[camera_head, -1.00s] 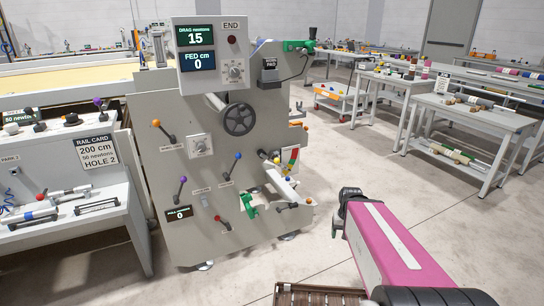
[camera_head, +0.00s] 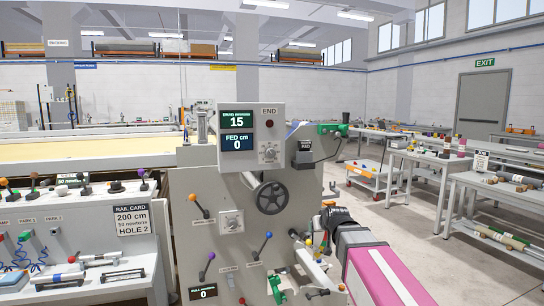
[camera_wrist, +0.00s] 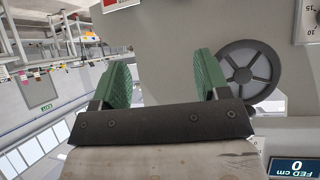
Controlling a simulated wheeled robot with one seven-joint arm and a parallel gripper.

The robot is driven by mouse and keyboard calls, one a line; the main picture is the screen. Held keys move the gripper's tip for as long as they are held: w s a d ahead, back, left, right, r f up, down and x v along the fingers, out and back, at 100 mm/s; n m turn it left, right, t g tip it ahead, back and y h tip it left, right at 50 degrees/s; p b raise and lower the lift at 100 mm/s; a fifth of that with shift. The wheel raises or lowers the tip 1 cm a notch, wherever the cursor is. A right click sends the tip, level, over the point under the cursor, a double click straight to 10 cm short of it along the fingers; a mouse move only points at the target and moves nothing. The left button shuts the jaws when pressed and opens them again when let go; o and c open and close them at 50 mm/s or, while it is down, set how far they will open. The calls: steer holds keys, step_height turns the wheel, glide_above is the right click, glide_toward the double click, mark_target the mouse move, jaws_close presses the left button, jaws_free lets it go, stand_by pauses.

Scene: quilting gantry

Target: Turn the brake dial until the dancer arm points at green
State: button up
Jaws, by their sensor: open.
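The grey machine carries a dial (camera_head: 231,222) with a pale scale plate on its front panel. A second dial (camera_head: 269,152) sits on the display box; I cannot read which is labelled brake. In the wrist view, upside down, part of a scale plate (camera_wrist: 311,22) marked 10 and 15 shows at the upper right. The dancer arm and its coloured scale are hidden or too small to tell, near my arm. My gripper (camera_wrist: 163,80) is open and empty, its green fingers apart, with the black handwheel (camera_wrist: 250,72) beyond the right finger.
The DRAG display (camera_head: 236,121) reads 15 and the FED display (camera_head: 237,143) reads 0. Several ball-ended levers, including a blue-knobbed one (camera_head: 262,245), stick out from the panel. Tables stand at right.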

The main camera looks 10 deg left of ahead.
steer(key=a+r+n+t+y, duration=0.1)
steer(key=a+r+t, duration=0.1)
steer(key=a+r, duration=0.4)
steer(key=a+r+t+y, duration=0.1)
steer(key=a+r+y, duration=0.15)
steer(key=r, duration=0.55)
steer(key=n+t+y, duration=0.2)
glide_toward(271, 154)
steer(key=shift+h, duration=0.25)
steer(key=x, duration=0.9)
steer(key=shift+w+a+r, duration=0.15)
steer(key=c, duration=0.9)
